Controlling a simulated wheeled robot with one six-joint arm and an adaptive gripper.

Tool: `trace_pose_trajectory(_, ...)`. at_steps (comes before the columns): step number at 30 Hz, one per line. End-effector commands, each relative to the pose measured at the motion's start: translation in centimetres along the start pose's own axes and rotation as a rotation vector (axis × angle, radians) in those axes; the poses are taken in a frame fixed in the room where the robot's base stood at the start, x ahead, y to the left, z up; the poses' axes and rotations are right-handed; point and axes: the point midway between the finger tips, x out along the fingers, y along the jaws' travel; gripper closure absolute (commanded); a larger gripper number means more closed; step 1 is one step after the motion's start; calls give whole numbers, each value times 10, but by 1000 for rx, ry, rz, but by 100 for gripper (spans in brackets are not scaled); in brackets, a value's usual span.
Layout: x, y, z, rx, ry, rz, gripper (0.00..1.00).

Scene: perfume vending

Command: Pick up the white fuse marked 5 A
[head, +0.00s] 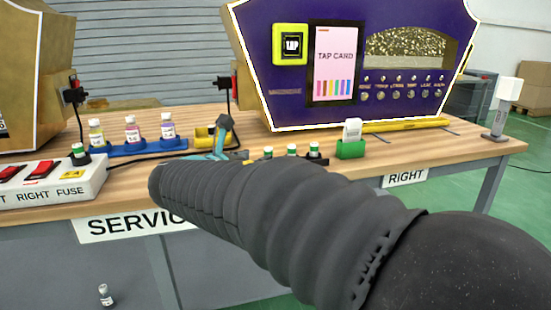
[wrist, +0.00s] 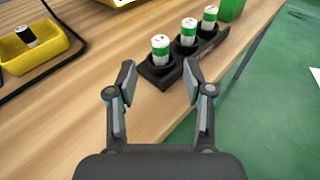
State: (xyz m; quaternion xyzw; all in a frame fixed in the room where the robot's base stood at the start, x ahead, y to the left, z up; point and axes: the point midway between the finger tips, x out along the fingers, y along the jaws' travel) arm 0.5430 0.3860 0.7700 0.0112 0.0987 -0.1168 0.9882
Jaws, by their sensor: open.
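Three white fuses with green bands stand upright in a black holder (wrist: 178,66) in the wrist view: a near one (wrist: 160,48), a middle one (wrist: 188,31) and a far one (wrist: 209,18). Their markings are too small to read, so I cannot tell which is 5 A. My gripper (wrist: 158,78) is open and empty, its fingertips spread at the holder's near end, with the near fuse ahead between their lines. In the head view the fuses show small behind my arm, one of them at the right end (head: 314,150); my arm hides most of the holder.
A yellow bin (wrist: 62,42) with a dark cylinder in it stands left of the holder. A green block (head: 350,150) holding a white card stands to the right. A fuse box (head: 50,183) and blue bottle rack (head: 142,147) lie left. The purple vending machine (head: 290,85) stands behind.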

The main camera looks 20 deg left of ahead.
Motion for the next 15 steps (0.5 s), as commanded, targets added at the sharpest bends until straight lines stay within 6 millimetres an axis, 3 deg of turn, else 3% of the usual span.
trace_pose_trajectory(7,14,0,0,0,1,-1,48)
trace_pose_trajectory(15,50,-1,3,1,2,-2,48)
